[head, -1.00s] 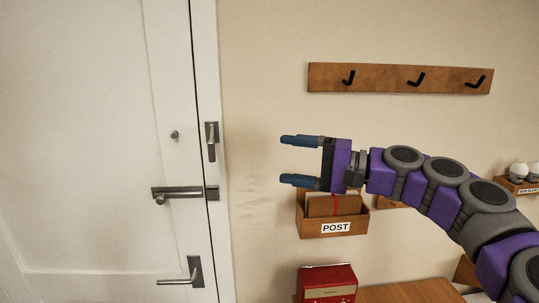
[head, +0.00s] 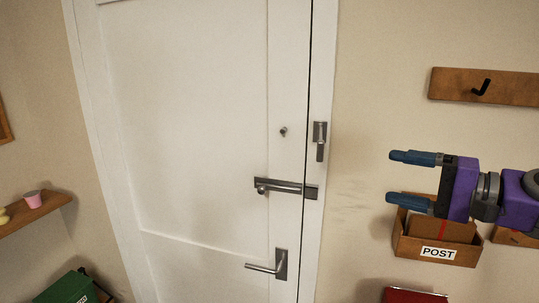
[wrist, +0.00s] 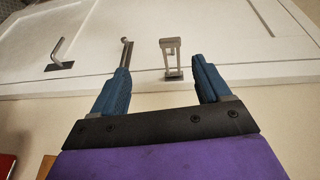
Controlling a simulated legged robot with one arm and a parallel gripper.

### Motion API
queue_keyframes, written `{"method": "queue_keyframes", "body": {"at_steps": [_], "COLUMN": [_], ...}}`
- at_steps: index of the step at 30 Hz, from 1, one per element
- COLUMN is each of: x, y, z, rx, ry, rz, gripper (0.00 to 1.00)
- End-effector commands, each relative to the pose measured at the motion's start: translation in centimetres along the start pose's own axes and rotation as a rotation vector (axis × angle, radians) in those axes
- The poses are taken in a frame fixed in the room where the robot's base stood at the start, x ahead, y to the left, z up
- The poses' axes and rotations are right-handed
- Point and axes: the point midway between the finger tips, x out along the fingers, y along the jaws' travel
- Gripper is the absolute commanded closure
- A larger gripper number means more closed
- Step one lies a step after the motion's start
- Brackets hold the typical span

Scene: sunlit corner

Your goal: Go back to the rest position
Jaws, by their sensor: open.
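My gripper (head: 412,178) is at the right in the head view, in front of the wall and above the post box. Its two blue fingers are apart, point left toward the door and hold nothing. In the wrist view the open fingers (wrist: 160,88) have the door's hardware beyond them. The white door (head: 195,150) is shut in its frame. It carries a bolt (head: 285,187), a lever handle (head: 268,266) and, on the frame, an upright metal latch piece (head: 320,141). The gripper appears apart from all of these.
A wooden box marked POST (head: 436,251) with an envelope hangs below my gripper. A hook board (head: 480,86) is above it. A red box (head: 414,296) is at the bottom edge.

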Motion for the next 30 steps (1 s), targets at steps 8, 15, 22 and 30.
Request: {"method": "queue_keyframes", "body": {"at_steps": [8, 15, 22, 30], "x": [9.3, 8.3, 0.5, -5.0], "y": [5.8, 18.0, 28.0, 31.8], "z": [14.8, 24.7, 28.9, 30.3], "rx": [-0.248, -0.412, -0.453, -0.432], "ry": [-0.289, -0.511, -0.648, -0.700], "rz": [0.421, 0.877, 1.267, 1.457], "gripper": [0.23, 0.23, 0.23, 0.23]}}
